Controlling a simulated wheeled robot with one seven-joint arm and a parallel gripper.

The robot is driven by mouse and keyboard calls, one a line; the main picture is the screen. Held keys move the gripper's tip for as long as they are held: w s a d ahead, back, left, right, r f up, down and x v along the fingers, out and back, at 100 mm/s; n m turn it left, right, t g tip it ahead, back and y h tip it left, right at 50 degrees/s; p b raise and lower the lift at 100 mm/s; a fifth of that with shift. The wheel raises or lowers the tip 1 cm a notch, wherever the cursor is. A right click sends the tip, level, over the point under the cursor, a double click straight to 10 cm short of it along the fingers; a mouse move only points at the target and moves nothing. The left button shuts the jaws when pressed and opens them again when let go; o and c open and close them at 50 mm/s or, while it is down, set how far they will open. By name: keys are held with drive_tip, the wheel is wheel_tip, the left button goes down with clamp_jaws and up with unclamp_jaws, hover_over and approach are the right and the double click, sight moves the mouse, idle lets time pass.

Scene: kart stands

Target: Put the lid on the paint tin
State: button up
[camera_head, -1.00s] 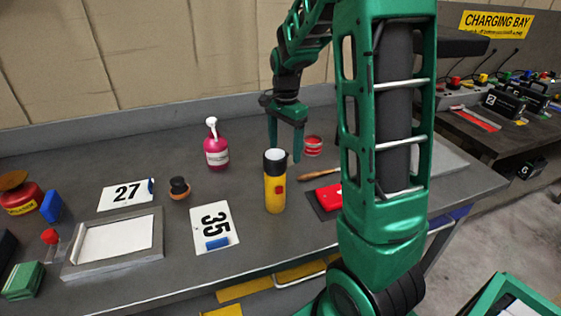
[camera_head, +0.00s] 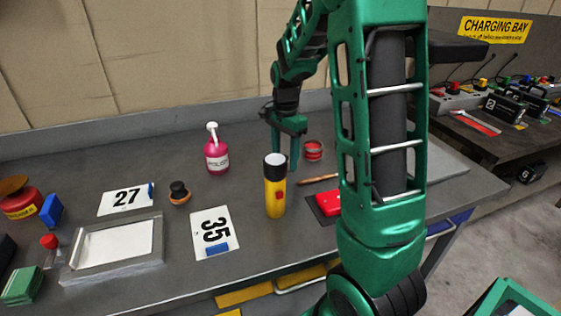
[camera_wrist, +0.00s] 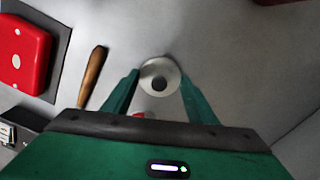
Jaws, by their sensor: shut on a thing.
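My gripper (camera_head: 287,165) points down over the bench, behind the yellow torch. In the wrist view, my gripper (camera_wrist: 160,72) is shut on a round silvery lid (camera_wrist: 146,80) with a dark round spot in its middle. The lid cannot be made out in the head view. A red tin (camera_head: 313,151) with a pale band stands on the bench just right of my gripper. A small red patch (camera_wrist: 140,114) shows between the fingers in the wrist view, mostly hidden; I cannot tell if it is the tin.
The yellow torch (camera_head: 275,192) stands upright in front of my gripper. A wooden-handled tool (camera_head: 318,178) and a red box (camera_head: 328,205) lie to the right. A pink spray bottle (camera_head: 217,158) stands left. Bare bench lies between the bottle and my gripper.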

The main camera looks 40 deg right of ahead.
wheel_tip(320, 180, up, 9)
drive_tip(key=shift+d+r, duration=0.1)
drive_tip(key=shift+d, duration=0.05)
drive_tip(key=d+r, duration=0.2)
drive_tip(key=d, duration=0.9)
drive_tip(key=shift+g, duration=0.3)
drive_tip(key=shift+s+a+f, duration=0.1)
drive_tip(key=shift+a+f, duration=0.05)
drive_tip(key=shift+f, duration=1.5)
drive_tip(key=shift+s+a+f, duration=0.1)
drive_tip(key=shift+a+f, duration=0.05)
drive_tip(key=shift+f, duration=1.5)
drive_tip(key=shift+s+r, duration=0.1)
drive_tip(key=shift+f, duration=0.2)
